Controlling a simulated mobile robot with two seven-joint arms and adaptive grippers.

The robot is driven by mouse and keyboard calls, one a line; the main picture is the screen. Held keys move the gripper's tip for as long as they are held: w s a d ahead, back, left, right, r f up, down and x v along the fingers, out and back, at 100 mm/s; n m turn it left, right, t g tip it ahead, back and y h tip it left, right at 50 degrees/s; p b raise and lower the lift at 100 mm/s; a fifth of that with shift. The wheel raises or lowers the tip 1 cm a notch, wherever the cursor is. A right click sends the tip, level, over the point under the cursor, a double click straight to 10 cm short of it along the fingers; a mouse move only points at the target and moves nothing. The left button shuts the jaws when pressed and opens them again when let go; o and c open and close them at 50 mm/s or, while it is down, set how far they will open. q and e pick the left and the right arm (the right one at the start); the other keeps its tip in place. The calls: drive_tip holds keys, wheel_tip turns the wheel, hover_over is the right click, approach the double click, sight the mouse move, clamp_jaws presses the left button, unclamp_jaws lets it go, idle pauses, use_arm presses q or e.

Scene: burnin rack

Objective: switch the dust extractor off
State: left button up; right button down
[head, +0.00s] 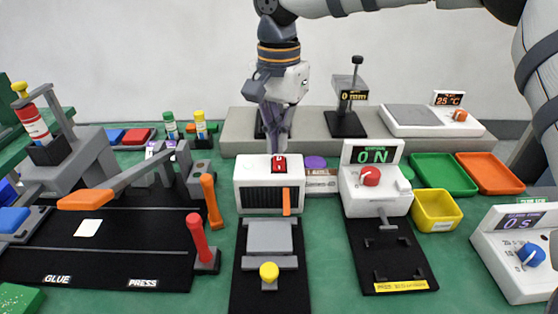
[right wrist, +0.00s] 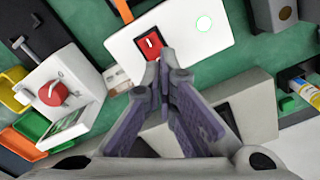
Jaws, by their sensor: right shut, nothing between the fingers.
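The dust extractor looks to be the white box (head: 243,172) with a dark front grille and an orange strip hanging at its front; it also shows in the right wrist view (right wrist: 183,42). A red rocker switch (head: 279,168) sits on its top, and it also shows in the right wrist view (right wrist: 148,46). My left gripper is not in view.
A press with an orange-handled lever (head: 88,200) stands at left. A grey shelf (head: 232,138) runs behind.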

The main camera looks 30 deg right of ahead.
sight(279, 158)
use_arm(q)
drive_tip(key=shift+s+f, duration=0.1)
use_arm(e)
drive_tip(key=shift+f, duration=1.25)
idle(0.4)
wheel_tip(279, 158, up, 5)
drive_tip(key=shift+r+p, duration=0.2)
drive_tip(key=shift+p, duration=0.2)
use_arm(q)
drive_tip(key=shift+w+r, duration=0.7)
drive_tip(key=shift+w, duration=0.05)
use_arm(e)
drive_tip(key=shift+r, duration=0.85)
